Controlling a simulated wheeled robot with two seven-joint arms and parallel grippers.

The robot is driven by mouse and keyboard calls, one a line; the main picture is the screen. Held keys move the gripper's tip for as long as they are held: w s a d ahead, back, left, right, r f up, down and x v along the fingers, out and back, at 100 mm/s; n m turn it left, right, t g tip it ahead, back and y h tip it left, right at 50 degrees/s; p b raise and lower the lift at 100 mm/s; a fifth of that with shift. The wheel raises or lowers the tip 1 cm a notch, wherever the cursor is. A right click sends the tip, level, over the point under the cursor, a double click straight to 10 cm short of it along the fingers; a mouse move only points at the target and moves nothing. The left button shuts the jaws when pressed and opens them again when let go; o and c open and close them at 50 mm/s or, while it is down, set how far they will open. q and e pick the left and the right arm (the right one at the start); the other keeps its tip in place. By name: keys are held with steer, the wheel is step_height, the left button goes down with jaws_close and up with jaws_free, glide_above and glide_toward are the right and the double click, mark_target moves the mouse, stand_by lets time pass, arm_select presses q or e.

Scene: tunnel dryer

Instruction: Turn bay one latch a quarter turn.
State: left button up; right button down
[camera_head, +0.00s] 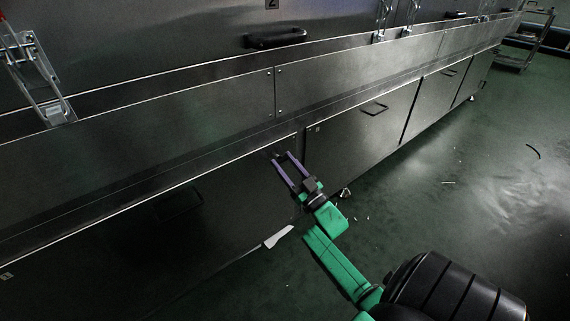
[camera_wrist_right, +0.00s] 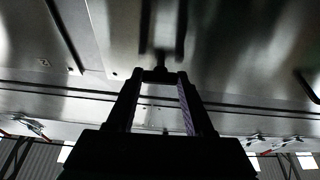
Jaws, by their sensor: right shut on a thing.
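The bay latch is a small dark piece (camera_head: 276,153) near the upper right corner of a dark lower panel (camera_head: 225,225). My right gripper (camera_head: 281,156), on a green arm with long purple-sided fingers, reaches it from the lower right and is shut on it. In the right wrist view the fingertips (camera_wrist_right: 158,77) meet at a dark latch piece (camera_wrist_right: 160,62) against the metal panel. The fingers hide much of the latch, so its exact angle cannot be told. My left gripper is not in view.
Lower panels have handles, one on the left panel (camera_head: 180,205) and one farther right (camera_head: 374,107). A metal toggle clamp (camera_head: 45,85) stands on the ledge at left. A cart (camera_head: 518,48) is at the far right. The green floor is mostly clear, with a dark strip (camera_head: 533,151) and scraps.

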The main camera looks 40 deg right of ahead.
steer(key=n+y, duration=0.1)
steer(key=n, duration=0.1)
steer(key=n+y, duration=0.1)
steer(key=n, duration=0.2)
steer(key=shift+d+g+y, duration=0.1)
steer(key=shift+g+y, duration=0.2)
steer(key=shift+y, duration=0.1)
steer(key=n+g+y+p, duration=0.1)
steer(key=n+y, duration=0.1)
steer(key=n, duration=0.3)
steer(key=shift+d+r, duration=0.1)
steer(key=n+g+y+p, duration=0.1)
steer(key=n, duration=0.2)
steer(key=shift+n, duration=0.4)
steer(key=n+g+y+p, duration=0.1)
steer(key=n, duration=0.2)
steer(key=shift+r, duration=0.15)
steer(key=shift+n+g+p, duration=0.5)
steer(key=shift+n+p, duration=0.05)
steer(key=shift+n, duration=0.35)
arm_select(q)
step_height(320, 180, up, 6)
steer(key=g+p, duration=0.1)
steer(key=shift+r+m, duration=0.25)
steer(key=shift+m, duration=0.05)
arm_select(e)
steer(key=shift+n+g, duration=0.6)
steer(key=shift+n, duration=0.9)
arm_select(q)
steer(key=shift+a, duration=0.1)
